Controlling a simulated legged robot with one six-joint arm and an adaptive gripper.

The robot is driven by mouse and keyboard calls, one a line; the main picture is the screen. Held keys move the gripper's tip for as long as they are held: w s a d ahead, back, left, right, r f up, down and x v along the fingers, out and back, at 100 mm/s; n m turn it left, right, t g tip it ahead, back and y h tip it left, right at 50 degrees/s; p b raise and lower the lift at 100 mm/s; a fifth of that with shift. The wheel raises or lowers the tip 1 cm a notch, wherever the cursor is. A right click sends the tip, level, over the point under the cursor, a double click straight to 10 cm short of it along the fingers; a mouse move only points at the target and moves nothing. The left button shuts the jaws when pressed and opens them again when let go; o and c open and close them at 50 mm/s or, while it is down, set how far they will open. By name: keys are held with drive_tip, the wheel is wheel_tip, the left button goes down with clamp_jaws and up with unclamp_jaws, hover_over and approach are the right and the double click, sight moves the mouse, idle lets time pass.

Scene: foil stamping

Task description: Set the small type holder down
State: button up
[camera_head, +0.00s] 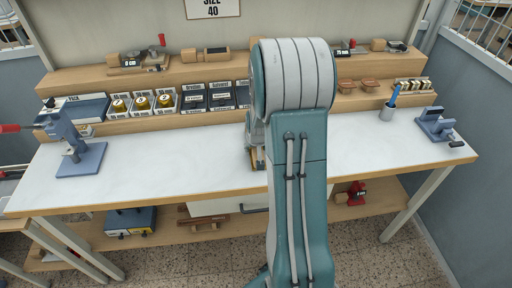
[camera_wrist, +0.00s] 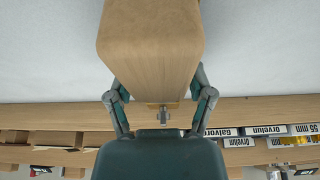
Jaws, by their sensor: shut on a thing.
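The type holder's wooden part (camera_wrist: 150,45) fills the upper middle of the wrist view as a large, pale block. My gripper (camera_wrist: 156,82) is shut on it, with a finger at each side. A small metal stud shows at the block's near end. In the head view my arm hides the gripper and most of the holder. A small wood and dark piece (camera_head: 258,158) peeks out left of my arm over the white bench top (camera_head: 190,155). I cannot tell whether the holder touches the bench.
Labelled bins (camera_head: 143,101) and a wooden shelf (camera_head: 80,80) line the back. The bench top left of my arm is clear.

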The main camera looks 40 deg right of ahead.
drive_tip(key=o, duration=1.3)
